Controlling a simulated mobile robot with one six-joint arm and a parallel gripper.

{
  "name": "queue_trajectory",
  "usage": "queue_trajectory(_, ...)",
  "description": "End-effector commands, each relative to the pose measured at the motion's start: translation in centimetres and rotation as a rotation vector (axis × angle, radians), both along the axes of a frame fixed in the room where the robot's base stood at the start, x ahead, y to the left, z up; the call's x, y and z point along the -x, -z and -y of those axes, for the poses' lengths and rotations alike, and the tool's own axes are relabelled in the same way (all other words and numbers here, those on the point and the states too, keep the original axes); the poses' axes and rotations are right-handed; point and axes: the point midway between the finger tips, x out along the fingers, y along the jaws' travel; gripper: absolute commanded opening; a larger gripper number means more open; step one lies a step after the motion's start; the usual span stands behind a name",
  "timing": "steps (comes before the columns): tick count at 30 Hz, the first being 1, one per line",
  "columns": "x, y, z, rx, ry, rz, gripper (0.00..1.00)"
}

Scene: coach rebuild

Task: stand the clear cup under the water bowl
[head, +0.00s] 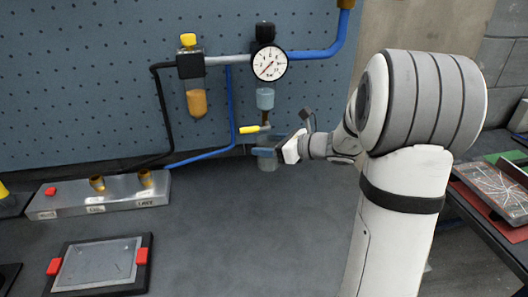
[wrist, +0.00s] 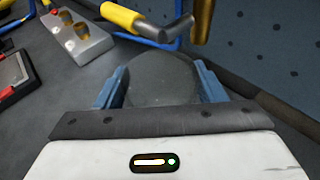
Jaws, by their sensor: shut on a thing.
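The clear cup (head: 268,164) is between the blue fingers of my gripper (head: 266,152), which is shut on it. In the wrist view the cup (wrist: 162,82) shows as a dark round shape between the fingers (wrist: 158,88). In the head view it is upright and low over the bench, below the pale blue water bowl (head: 265,99) under the gauge. I cannot tell whether its base touches the bench. A drain with a yellow-handled lever (head: 250,129) lies between bowl and cup. The wrist view shows a brass spout (wrist: 203,20) just beyond the cup, to the right.
An amber bowl (head: 197,103) hangs left of the gauge (head: 269,64). A blue hose (head: 205,156) and black hose run down to a metal manifold (head: 100,196). A framed plate with red clips (head: 98,265) lies front left. The bench's middle is clear.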

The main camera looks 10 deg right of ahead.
Motion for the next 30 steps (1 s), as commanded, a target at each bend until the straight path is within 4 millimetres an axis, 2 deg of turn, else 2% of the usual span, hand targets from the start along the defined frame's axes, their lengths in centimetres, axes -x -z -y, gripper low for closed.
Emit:
queue_trajectory(3, -2.8, 0.0, -0.1, 0.000, -0.002, -0.002, 0.37)
queue_trajectory(8, -5.9, 0.0, -0.1, 0.000, -0.002, 0.000, 0.37)
queue_trajectory(10, -5.6, 1.5, -0.1, -0.002, 0.000, -0.005, 0.37)
queue_trajectory(17, -5.6, 3.5, 0.0, -0.001, 0.000, -0.002, 0.37)
queue_trajectory(23, -5.5, 6.5, 0.0, -0.001, 0.000, -0.004, 0.37)
queue_trajectory(30, -5.9, 7.0, 0.0, 0.000, 0.000, 0.000, 0.37)
